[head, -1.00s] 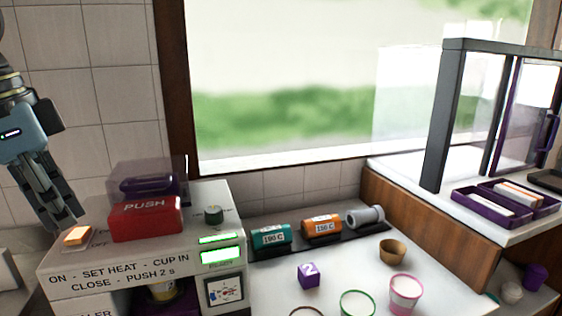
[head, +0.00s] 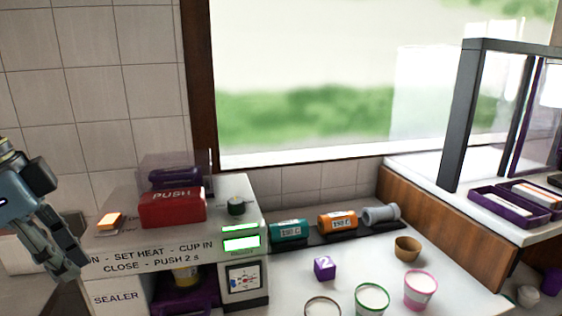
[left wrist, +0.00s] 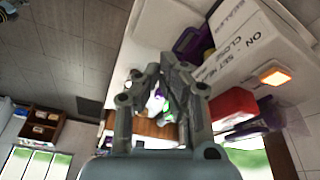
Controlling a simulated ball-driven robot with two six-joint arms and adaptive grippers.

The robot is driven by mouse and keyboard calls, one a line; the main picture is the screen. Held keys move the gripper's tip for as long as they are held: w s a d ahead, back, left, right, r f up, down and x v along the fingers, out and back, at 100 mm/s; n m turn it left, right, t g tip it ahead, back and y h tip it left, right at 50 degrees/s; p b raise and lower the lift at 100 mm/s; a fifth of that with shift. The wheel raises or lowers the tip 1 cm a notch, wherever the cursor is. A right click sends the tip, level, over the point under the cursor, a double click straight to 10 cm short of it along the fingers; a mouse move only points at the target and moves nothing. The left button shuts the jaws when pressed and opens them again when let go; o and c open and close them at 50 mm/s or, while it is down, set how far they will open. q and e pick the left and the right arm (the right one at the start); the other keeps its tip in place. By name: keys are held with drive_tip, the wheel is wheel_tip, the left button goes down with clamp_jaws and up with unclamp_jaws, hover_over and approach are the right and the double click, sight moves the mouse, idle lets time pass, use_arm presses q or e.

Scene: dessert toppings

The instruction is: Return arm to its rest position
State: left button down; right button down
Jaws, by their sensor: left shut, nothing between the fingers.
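My left gripper (head: 72,268) is shut and empty at the left edge of the head view. It hangs downward beside the left front corner of the white sealer machine (head: 118,297). In the left wrist view, its fingers (left wrist: 163,68) come together at the tips, with the sealer (left wrist: 258,50) to their right. Whether the fingers touch the machine I cannot tell. My right gripper is not in view.
The sealer carries a red PUSH block (head: 172,210) and a lit orange switch (head: 110,220). To its right are a purple cube (head: 324,268), several cups including a pink-rimmed one (head: 420,290), and a teal cylinder (head: 289,231). A framed glass case (head: 462,120) stands at right.

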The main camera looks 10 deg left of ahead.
use_arm(q)
drive_tip(key=s+d+f+n+t+y, duration=0.1)
drive_tip(key=s+d+f+n+y, duration=0.15)
drive_tip(key=s+f, duration=0.35)
drive_tip(key=s+d+f+n+y, duration=0.1)
drive_tip(key=s+d+f+n, duration=0.25)
drive_tip(key=f, duration=0.45)
wheel_tip(320, 180, down, 34)
drive_tip(key=s+a+n+b, duration=0.1)
drive_tip(key=a+b, duration=0.1)
drive_tip(key=b, duration=0.8)
drive_tip(key=s+f+g+b, duration=0.1)
drive_tip(key=s+f+b, duration=0.3)
drive_tip(key=s+f, duration=0.5)
drive_tip(key=s+a+f+g+b, duration=0.1)
drive_tip(key=s+f+b, duration=0.3)
drive_tip(key=s+f, duration=0.6)
wheel_tip(320, 180, down, 7)
drive_tip(key=shift+s+r, duration=0.1)
drive_tip(key=shift+s, duration=0.05)
